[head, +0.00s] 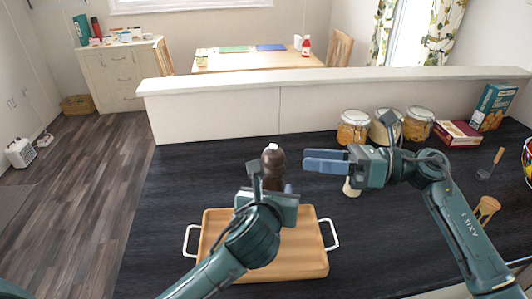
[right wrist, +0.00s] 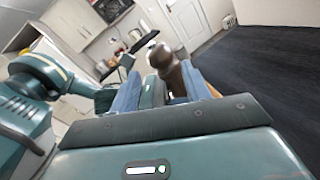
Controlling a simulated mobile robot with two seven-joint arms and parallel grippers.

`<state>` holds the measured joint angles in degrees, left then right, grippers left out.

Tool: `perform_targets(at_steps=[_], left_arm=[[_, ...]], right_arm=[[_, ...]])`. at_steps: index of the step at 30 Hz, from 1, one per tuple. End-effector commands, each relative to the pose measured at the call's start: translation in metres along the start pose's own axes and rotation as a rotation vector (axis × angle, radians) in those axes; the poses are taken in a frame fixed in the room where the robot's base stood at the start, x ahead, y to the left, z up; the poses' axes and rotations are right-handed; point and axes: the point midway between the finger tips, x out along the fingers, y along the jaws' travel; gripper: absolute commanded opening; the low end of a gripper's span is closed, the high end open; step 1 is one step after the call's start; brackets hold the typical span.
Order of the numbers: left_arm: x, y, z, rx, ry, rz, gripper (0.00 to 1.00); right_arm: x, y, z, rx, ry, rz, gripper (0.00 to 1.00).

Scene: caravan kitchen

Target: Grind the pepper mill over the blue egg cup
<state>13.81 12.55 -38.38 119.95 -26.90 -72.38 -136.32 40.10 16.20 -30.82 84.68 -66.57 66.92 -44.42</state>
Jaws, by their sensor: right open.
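The dark brown pepper mill (head: 273,158) with a pale top stands upright behind my left gripper, near the tray's far edge. It also shows in the right wrist view (right wrist: 165,62), ahead of and between the right fingers. My left gripper (head: 260,178) is in front of the mill and hides its lower part; whether its fingers hold the mill is hidden. My right gripper (head: 325,161) is open and empty, pointing left at the mill with a gap between. I cannot make out a blue egg cup in either view.
A wooden tray (head: 305,262) with white handles lies under my left arm. A small pale object (head: 351,188) is partly hidden below my right gripper. Several glass jars (head: 352,127), boxes (head: 457,133) and wooden utensils (head: 487,208) are at the right. The dark counter left of the tray is clear.

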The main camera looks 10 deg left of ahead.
Motion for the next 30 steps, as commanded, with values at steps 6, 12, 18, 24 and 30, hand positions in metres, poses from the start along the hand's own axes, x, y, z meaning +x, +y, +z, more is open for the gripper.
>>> perform_targets(at_steps=[6,12,18,24,30], left_arm=[[0.0,0.0,0.001,0.0,-0.002,0.0,0.2],[0.0,0.0,0.001,0.0,-0.002,0.0,0.2],[0.0,0.0,0.001,0.0,-0.002,0.0,0.2],[0.0,0.0,0.001,0.0,-0.002,0.0,0.2],[0.0,0.0,0.001,0.0,-0.002,0.0,0.2]], right_arm=[[0.046,0.001,0.001,0.001,-0.004,0.004,0.47],[0.08,0.001,0.001,0.001,-0.004,0.002,0.47],[0.096,0.0,0.001,0.001,-0.004,0.0,0.47],[0.098,0.0,0.001,0.001,-0.004,0.0,0.47],[0.098,0.0,0.001,0.002,-0.004,0.0,0.4]])
